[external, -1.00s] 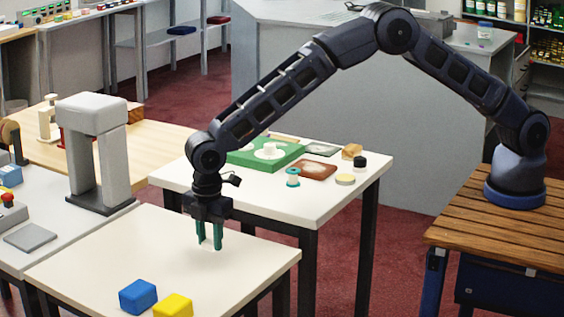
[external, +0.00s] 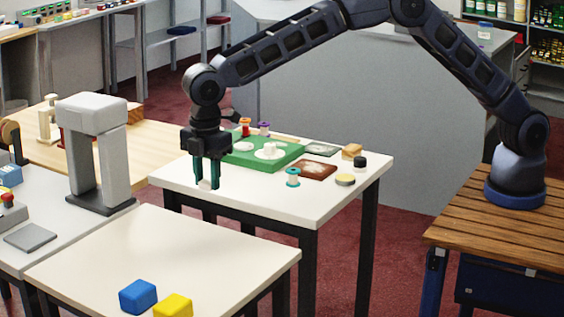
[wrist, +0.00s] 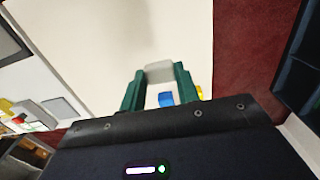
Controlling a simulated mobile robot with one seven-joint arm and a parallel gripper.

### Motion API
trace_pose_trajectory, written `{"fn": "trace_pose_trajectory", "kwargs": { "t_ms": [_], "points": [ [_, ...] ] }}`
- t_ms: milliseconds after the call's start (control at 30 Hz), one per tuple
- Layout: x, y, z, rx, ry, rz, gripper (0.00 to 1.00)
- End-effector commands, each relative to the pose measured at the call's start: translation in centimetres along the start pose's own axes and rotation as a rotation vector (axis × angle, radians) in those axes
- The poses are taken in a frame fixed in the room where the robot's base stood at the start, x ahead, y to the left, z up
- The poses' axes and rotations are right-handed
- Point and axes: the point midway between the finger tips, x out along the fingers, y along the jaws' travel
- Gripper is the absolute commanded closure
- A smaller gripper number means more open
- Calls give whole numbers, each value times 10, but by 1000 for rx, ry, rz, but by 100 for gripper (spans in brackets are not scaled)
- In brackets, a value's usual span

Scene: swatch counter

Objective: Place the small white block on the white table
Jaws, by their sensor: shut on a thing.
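My gripper (external: 207,178) has its green fingers shut on the small white block (external: 208,184), which shows between the fingertips. In the wrist view the white block (wrist: 159,72) sits between the two green fingers. The gripper hangs in the air, apparently above the front white table (external: 130,250); no contact with a surface is visible. A second white-topped table (external: 270,200) stands behind it. In the picture the fingers overlap this table's left front part.
A blue block (external: 138,296) and a yellow block (external: 173,305) sit near the front table's front edge. A green board (external: 245,160), a teal spool (external: 293,177) and other small items occupy the rear table. A grey arch (external: 95,150) stands to the left.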

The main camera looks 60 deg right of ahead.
Motion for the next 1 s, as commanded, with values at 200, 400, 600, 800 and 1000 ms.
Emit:
{"fn": "trace_pose_trajectory", "kwargs": {
  "t_ms": [200, 400, 600, 800, 1000],
  "points": [
    [-14, 31, 62, 121, 0, 1, 90],
    [-29, 59, 145, 282, 0, 1, 90],
    [-41, 75, 230, 448, 0, 1, 90],
    [-51, 79, 318, 619, 0, 1, 90],
    [-58, 70, 405, 796, 0, 2, 90]
  ]
}}
